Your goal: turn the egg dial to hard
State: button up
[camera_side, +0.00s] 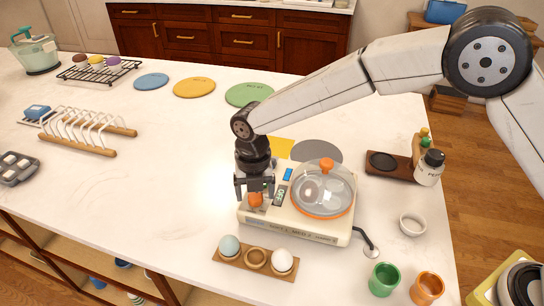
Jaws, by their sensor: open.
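The egg cooker (292,231) is a cream base on the white counter, with a clear domed lid (324,191) with an orange knob on its right half. The orange egg dial (256,199) is at the left of its top. My gripper (255,192) points down over the dial, its jaws open with one finger to each side of it. Whether the fingers touch the dial cannot be told. The dial's markings and pointer are too small or hidden to read. A small display (279,195) and a blue switch (288,174) sit between dial and lid.
A wooden holder (256,259) with a pale blue egg and a white egg stands in front of the cooker. Green (384,280) and orange (427,288) cups, a small white bowl (413,224) and a pepper jar (429,168) are to the right. The counter left of the cooker is clear.

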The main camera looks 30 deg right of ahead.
jog(key=shift+f, duration=0.3)
grip_shut()
